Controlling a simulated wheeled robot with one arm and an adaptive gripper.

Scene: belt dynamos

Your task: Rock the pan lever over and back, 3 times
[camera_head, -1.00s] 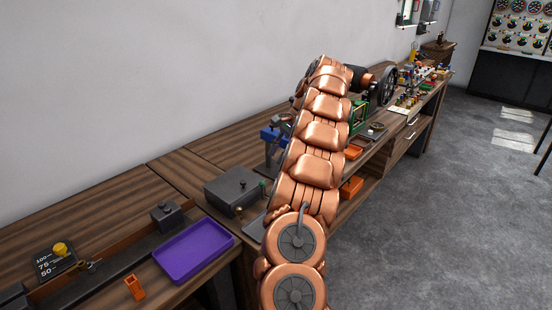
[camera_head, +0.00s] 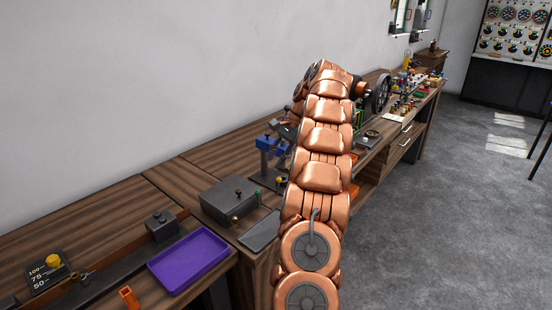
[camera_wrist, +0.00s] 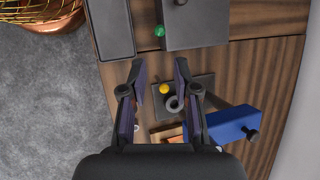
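My gripper (camera_wrist: 160,76) is open in the wrist view, its two dark fingers apart with nothing between the tips. Just past the tips, a yellow ball (camera_wrist: 164,89) and a grey ring (camera_wrist: 174,103) show over a dark base plate (camera_wrist: 199,87). A blue block (camera_wrist: 235,125) stands beside them at the right. In the head view the blue block (camera_head: 267,143) stands left of my copper arm, which hides most of the gripper. A small yellow knob (camera_head: 280,180) shows below it. I cannot tell for certain which part is the pan lever.
A grey box (camera_head: 232,200) and a flat grey plate (camera_head: 262,232) lie nearer on the bench. The box also shows in the wrist view (camera_wrist: 200,22), with a green knob (camera_wrist: 158,31). A purple tray (camera_head: 188,260) is at front left. Open floor (camera_head: 450,220) lies right.

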